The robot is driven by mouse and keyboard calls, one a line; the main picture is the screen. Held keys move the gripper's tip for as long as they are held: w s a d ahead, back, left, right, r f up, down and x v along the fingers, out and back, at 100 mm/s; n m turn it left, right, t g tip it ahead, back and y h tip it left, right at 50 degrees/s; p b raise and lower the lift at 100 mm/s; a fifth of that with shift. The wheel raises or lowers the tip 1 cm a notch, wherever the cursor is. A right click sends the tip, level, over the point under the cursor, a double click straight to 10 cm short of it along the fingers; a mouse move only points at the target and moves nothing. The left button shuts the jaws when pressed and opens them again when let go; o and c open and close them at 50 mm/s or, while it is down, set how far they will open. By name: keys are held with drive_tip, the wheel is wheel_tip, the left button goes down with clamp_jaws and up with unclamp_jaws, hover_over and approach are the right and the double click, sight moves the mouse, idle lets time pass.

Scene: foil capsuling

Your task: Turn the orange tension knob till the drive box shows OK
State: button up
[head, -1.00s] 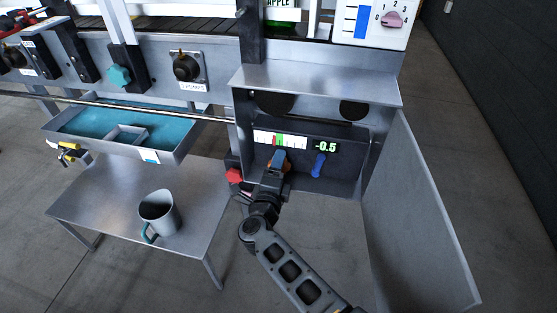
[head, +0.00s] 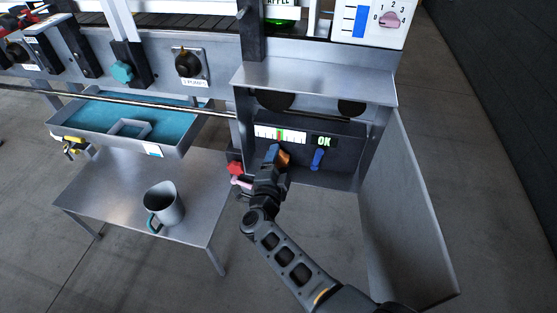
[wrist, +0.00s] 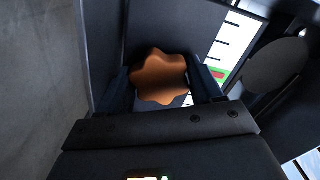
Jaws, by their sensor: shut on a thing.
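The orange tension knob (head: 284,158) is on the front of the drive box (head: 345,149), mostly hidden by my gripper in the head view. In the wrist view the lobed knob (wrist: 160,77) sits between my two fingers. My gripper (wrist: 163,88) is shut on it; in the head view the gripper (head: 277,158) reaches it from the front. The drive box display (head: 324,141) shows a green OK. The gauge (head: 279,133) beside it has a white scale with green and red marks near its middle.
A blue handle (head: 318,159) is right of the knob. A red knob (head: 235,168) sits to the left. An open grey door panel (head: 408,200) stands at the right.

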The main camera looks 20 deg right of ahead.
drive_tip(key=o, duration=1)
drive_tip(key=shift+s, duration=0.1)
drive_tip(key=p+v, duration=0.1)
drive_tip(key=v, duration=0.6)
drive_tip(key=shift+s+a, duration=0.25)
